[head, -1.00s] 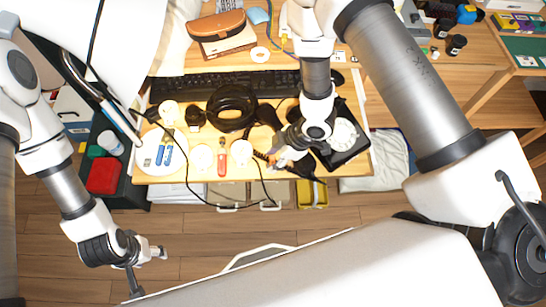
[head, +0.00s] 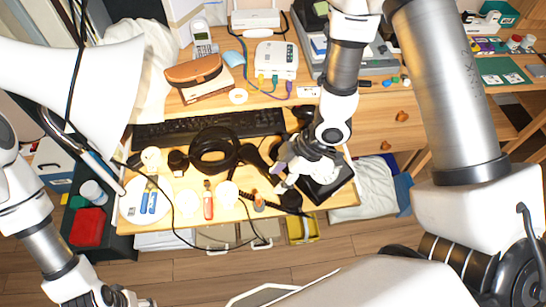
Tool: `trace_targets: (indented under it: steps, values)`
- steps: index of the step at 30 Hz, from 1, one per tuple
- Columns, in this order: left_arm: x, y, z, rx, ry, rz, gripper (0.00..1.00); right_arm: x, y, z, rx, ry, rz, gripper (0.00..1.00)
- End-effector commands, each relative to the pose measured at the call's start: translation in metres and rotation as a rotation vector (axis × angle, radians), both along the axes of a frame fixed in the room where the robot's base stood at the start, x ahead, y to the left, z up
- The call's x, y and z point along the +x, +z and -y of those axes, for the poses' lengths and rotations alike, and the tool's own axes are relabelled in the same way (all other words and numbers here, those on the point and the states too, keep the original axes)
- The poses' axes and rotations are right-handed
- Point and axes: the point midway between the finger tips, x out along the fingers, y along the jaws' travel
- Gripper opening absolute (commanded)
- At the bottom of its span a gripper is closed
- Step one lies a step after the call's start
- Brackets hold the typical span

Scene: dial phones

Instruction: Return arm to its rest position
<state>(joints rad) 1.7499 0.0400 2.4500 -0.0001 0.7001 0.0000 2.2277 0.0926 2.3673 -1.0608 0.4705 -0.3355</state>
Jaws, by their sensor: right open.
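My right arm reaches down over the desk from the upper right. Its gripper (head: 281,179) is open near the desk's front right part, with nothing seen between its fingers. It is left of a black tray (head: 338,193), which the wrist partly covers, and above a black coiled cord (head: 263,201); contact with either cannot be told. My left arm hangs at the far left, off the desk, and its gripper (head: 148,303) is mostly cut off by the bottom edge, so its fingers cannot be judged.
The desk holds a black keyboard (head: 210,127), a cable coil (head: 205,165), a brown case (head: 194,71), a white plate (head: 133,208) with blue items, a handset (head: 203,38) and a white router (head: 274,60).

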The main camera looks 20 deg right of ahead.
Motion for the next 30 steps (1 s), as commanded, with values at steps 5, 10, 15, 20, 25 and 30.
trace_targets:
  steps: [5, 10, 15, 20, 25, 30]
  values:
    - [0.000, 0.000, 0.000, 0.000, 0.000, 0.000, 0.58, 0.000, 0.000, 0.000, 0.000, 0.000, 0.000, 0.45]
    - [0.000, 0.000, 0.000, 0.000, 0.000, 0.000, 0.58, -0.016, -0.017, 0.000, -0.002, 0.002, -0.052, 0.45]
    - [0.000, 0.000, 0.000, 0.000, 0.000, 0.000, 0.58, -0.085, -0.078, 0.003, -0.038, -0.136, -0.281, 0.45]
    - [0.000, 0.000, 0.000, 0.000, 0.000, 0.000, 0.58, -0.137, -0.126, 0.029, -0.176, -0.668, -0.477, 0.45]
    - [0.000, 0.000, 0.000, 0.000, 0.000, 0.000, 0.58, -0.138, -0.136, 0.069, -0.292, -1.157, -0.446, 0.45]
    - [0.000, 0.000, 0.000, 0.000, 0.000, 0.000, 0.58, -0.131, -0.136, 0.080, -0.294, -1.309, -0.417, 0.45]
